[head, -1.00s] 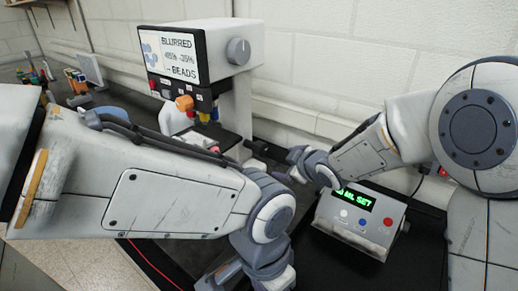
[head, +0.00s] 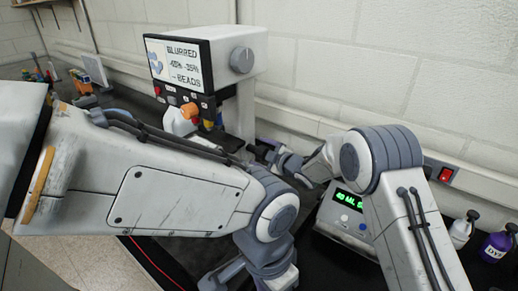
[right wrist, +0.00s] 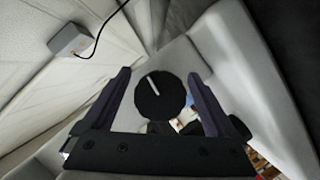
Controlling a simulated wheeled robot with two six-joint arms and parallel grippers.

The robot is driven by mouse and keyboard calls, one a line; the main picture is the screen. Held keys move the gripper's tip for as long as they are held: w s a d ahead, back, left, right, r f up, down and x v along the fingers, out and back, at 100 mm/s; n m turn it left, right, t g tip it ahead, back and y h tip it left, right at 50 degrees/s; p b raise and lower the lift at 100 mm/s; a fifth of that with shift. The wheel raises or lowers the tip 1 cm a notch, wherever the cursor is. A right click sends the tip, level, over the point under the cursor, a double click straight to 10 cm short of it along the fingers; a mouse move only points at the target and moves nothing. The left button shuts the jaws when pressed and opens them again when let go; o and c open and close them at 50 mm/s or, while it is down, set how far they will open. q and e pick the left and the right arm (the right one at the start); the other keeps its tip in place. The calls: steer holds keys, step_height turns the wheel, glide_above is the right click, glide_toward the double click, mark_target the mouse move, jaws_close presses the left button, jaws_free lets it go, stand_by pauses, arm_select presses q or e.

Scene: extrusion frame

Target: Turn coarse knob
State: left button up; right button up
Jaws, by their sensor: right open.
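In the head view my right gripper (head: 264,151) is small and dark beside the machine's column. The white machine (head: 226,104) has a screen (head: 180,63) reading "BLURRED" and "BEADS", and a grey side knob (head: 242,60). I cannot tell whether both views show the same knob. My left gripper is not visible.
A grey control box (head: 346,218) with a green display stands under my right arm. A white bottle (head: 463,230) and a purple bottle (head: 497,243) stand at the right. A red wall switch (head: 444,174) is behind.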

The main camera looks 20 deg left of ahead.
steer(key=shift+w+a+f, duration=0.2)
steer(key=shift+w+a, duration=0.1)
steer(key=shift+a, duration=0.1)
steer(key=c, duration=1.3)
steer(key=shift+r+m+p, duration=0.2)
steer(key=shift+m+p, duration=0.2)
steer(key=shift+p, duration=0.55)
steer(key=shift+c, duration=0.2)
steer(key=m+g+p, duration=0.2)
steer(key=p, duration=0.3)
steer(key=shift+s+f+m, duration=0.1)
steer(key=shift+s+m, duration=0.05)
steer(key=shift+m, duration=0.15)
steer(key=shift+s+a+f+m+g+y+p, duration=0.15)
steer(key=shift+m+g+p, duration=0.2)
steer(key=shift+m+p, duration=0.2)
steer(key=shift+d+f+m+g+y+p, duration=0.15)
steer(key=shift+m+g+p, duration=0.25)
steer(key=shift+p, duration=0.25)
steer(key=shift+a, duration=0.1)
